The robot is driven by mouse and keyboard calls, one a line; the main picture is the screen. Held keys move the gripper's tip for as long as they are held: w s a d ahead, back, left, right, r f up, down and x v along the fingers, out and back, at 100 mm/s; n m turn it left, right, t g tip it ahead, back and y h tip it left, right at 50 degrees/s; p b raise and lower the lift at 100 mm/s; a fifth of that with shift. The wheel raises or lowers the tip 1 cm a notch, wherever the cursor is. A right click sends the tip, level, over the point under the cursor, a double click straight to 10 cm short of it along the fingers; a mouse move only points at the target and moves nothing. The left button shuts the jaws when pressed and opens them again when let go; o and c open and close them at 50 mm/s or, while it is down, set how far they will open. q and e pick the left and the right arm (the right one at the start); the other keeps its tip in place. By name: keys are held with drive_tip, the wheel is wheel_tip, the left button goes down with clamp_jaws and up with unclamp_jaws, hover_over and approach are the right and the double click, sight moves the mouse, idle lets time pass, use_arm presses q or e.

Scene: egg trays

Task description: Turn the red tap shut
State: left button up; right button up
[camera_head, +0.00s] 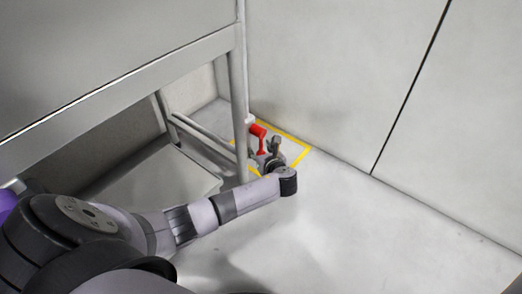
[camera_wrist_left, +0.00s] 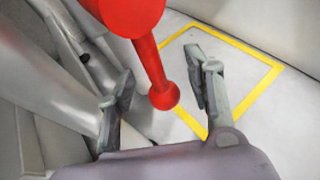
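The red tap (camera_head: 258,136) is by the front leg of a grey metal frame, low in the corner. In the left wrist view its red lever (camera_wrist_left: 150,62) hangs down from a thick red body and ends in a ball. My left gripper (camera_head: 269,153) reaches to the tap from the lower left. In the wrist view the left gripper's (camera_wrist_left: 160,78) two grey fingers are spread, one on each side of the lever, with gaps visible. The ball end appears between them, and I see no contact. My right gripper is not in view.
A yellow square outline (camera_head: 299,155) marks the floor around the tap. The grey frame's leg (camera_head: 239,105) stands close to the left of the tap. A pale wall (camera_head: 330,75) is behind. The floor to the right is clear.

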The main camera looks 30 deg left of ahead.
use_arm(q)
clamp_jaws()
idle(0.4)
idle(0.4)
